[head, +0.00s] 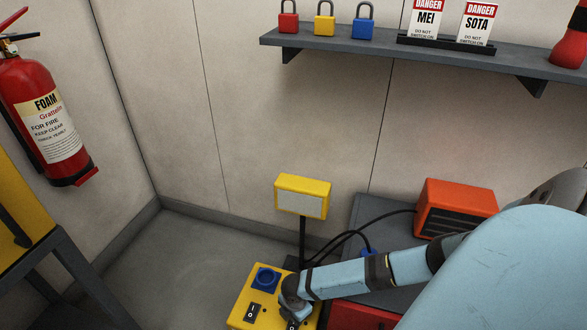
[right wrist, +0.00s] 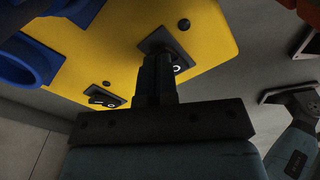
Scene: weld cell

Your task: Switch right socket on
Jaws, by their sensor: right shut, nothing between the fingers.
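The yellow socket box (head: 243,297) stands low at the bottom of the head view, with a blue socket (head: 265,279) and a left rocker switch (head: 253,312) on its top. The right rocker switch (head: 292,324) is mostly hidden by my right gripper (head: 291,305). In the right wrist view, my right gripper (right wrist: 156,75) is shut and empty, its fingertips over the right switch (right wrist: 177,68). Its O mark shows beside the fingers; I cannot tell whether they touch it. The left switch (right wrist: 104,97) shows to the left. The right socket is not clearly visible in the head view.
A yellow sign (head: 302,196) on a dark post stands behind the box. An orange unit (head: 455,207) with black cables sits on a grey bench right of it. Padlocks (head: 324,20) and danger tags line the wall shelf (head: 380,48). A fire extinguisher (head: 42,115) hangs left.

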